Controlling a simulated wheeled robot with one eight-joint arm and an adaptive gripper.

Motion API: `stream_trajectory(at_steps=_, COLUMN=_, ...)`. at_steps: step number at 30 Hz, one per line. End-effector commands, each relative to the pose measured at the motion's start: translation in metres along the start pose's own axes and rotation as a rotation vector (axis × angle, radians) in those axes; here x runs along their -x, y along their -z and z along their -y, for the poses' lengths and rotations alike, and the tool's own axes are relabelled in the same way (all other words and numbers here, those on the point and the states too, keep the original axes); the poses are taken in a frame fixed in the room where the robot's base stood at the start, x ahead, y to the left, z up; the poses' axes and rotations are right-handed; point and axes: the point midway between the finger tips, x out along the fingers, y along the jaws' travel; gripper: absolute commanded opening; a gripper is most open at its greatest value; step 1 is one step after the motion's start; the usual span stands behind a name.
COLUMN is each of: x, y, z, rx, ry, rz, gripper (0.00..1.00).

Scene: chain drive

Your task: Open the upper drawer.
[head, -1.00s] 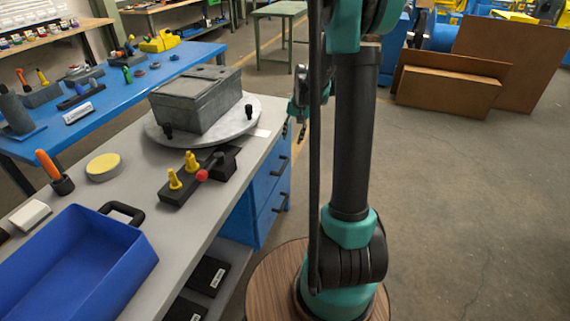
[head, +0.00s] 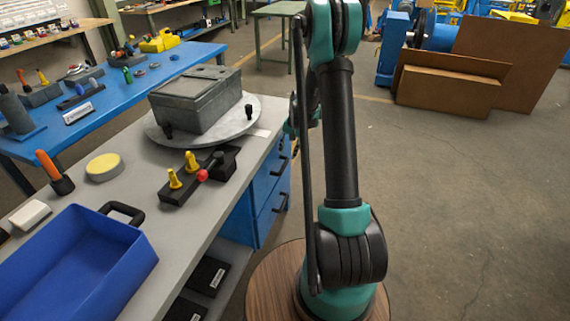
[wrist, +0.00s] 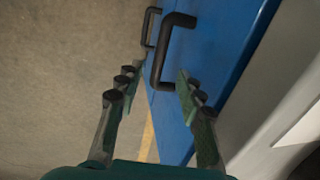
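The upper drawer (head: 262,180) is a blue front under the grey worktop, and it looks shut. Its black bar handle (head: 278,165) also shows in the wrist view (wrist: 159,62). My gripper (wrist: 157,80) is open and empty, with its fingers apart. In the wrist view the upper handle's near end lies between the fingertips; whether the tips reach around it, I cannot tell. In the head view my gripper (head: 290,128) is beside the cabinet, mostly hidden by my arm. The lower drawer's handle (head: 281,204) is just below, and also shows in the wrist view (wrist: 147,28).
The grey worktop (head: 140,209) carries a blue bin (head: 75,270), a round plate (head: 235,125) with a grey box, and a black block with yellow pegs (head: 185,185). The floor right of my arm is clear. Brown boards (head: 450,90) lean behind.

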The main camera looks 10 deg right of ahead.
Motion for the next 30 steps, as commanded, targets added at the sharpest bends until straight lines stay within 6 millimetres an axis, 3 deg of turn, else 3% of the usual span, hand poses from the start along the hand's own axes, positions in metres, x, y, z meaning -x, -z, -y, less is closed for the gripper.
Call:
stream_trajectory(at_steps=6, x=-0.04, y=0.0, z=0.0, rx=0.0, ry=0.0, rz=0.0, gripper=0.38)
stream_trajectory(at_steps=12, x=-0.064, y=0.0, z=0.0, rx=0.0, ry=0.0, rz=0.0, gripper=0.38)
stream_trajectory(at_steps=26, x=-0.074, y=0.0, z=0.0, rx=0.0, ry=0.0, rz=0.0, gripper=0.38)
stream_trajectory(at_steps=30, x=-0.074, y=0.0, z=0.0, rx=0.0, ry=0.0, rz=0.0, gripper=0.2)
